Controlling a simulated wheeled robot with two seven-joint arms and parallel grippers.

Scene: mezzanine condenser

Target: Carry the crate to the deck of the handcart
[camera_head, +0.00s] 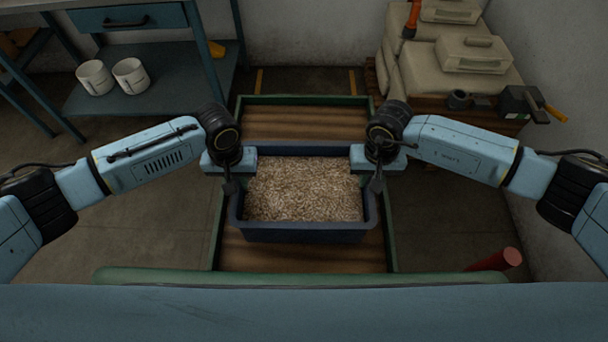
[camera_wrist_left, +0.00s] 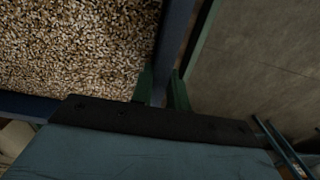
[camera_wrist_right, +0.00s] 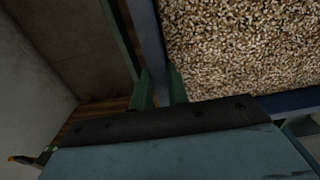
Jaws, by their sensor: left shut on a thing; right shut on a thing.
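The dark blue crate (camera_head: 305,233), full of light brown pellets, is in the middle of the head view, over the wooden deck (camera_head: 300,260) of the green-framed handcart (camera_head: 391,245). Bare deck shows in front of and behind it. I cannot tell whether its underside touches the deck. My left gripper (camera_head: 229,187) is shut on the crate's left wall. My right gripper (camera_head: 376,185) is shut on its right wall. Both wrist views show the fingers astride the crate's rim (camera_wrist_left: 173,45) (camera_wrist_right: 148,40). The crate looks level.
Pale sacks and cases (camera_head: 470,55) on a pallet stand at the back right. A red cylinder (camera_head: 497,260) is at the front right.

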